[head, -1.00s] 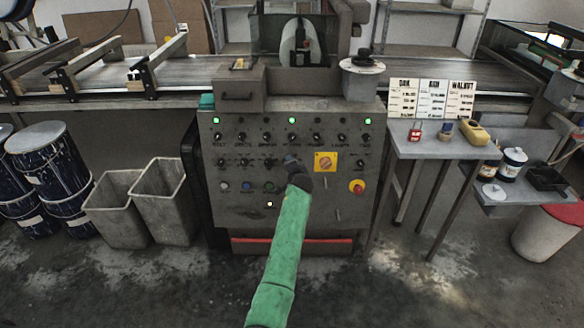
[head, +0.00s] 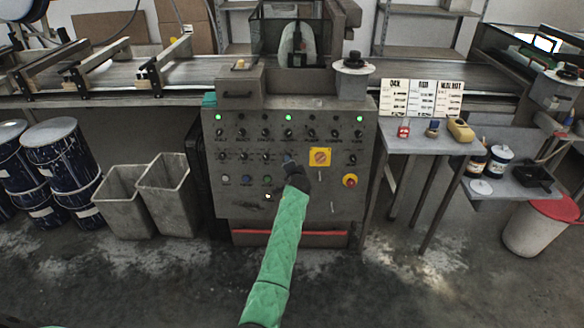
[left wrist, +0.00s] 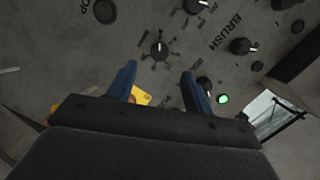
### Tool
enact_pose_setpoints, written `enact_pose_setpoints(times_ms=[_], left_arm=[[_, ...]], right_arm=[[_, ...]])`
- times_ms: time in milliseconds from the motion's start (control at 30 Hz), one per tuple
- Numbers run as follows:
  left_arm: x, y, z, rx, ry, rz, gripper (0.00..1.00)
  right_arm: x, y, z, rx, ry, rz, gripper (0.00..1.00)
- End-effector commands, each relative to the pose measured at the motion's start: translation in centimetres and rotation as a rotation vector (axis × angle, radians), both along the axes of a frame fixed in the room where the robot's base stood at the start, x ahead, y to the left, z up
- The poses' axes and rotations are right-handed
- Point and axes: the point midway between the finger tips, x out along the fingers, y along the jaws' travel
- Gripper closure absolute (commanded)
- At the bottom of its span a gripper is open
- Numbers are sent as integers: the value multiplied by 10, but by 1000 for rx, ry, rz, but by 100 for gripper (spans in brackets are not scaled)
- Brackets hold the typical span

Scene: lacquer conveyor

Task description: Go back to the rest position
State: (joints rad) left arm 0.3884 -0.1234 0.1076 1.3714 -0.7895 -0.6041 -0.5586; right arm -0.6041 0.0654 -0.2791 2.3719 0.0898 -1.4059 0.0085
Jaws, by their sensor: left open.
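The grey control panel (head: 240,205) stands in the middle of the head view, with rows of black knobs and several lit green lamps. My left arm, in a green sleeve, reaches up to it, and my left gripper (head: 289,159) is in front of the middle of the panel. In the left wrist view the two blue fingers of my left gripper (left wrist: 158,85) are apart with nothing between them. A black knob (left wrist: 159,51) lies beyond the fingertips, apparently not gripped. The gap to the panel is hard to judge. My right gripper is not in view.
A yellow-plated rotary switch (head: 320,157) and a red button (head: 350,181) are right of my gripper. Grey bins (head: 170,195) and blue drums (head: 50,165) stand left. A side table (head: 420,143) with signs and small items stands right. The floor in front is clear.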

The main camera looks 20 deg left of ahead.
Motion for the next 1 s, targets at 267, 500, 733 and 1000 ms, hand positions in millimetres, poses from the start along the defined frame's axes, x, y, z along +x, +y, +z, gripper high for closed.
enact_pose_setpoints(times_ms=[267, 500, 733, 1000], left_arm=[[0, 0, 0, 0, 0, 0, 49], [0, 0, 0, -1, 0, 0, 49], [-5, 5, -8, -82, 9, 57, 49], [-26, 11, -9, -336, 57, 215, 49]], right_arm=[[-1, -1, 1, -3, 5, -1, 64], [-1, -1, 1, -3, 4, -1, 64], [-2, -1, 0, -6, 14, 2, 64], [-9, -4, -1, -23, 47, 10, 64]])
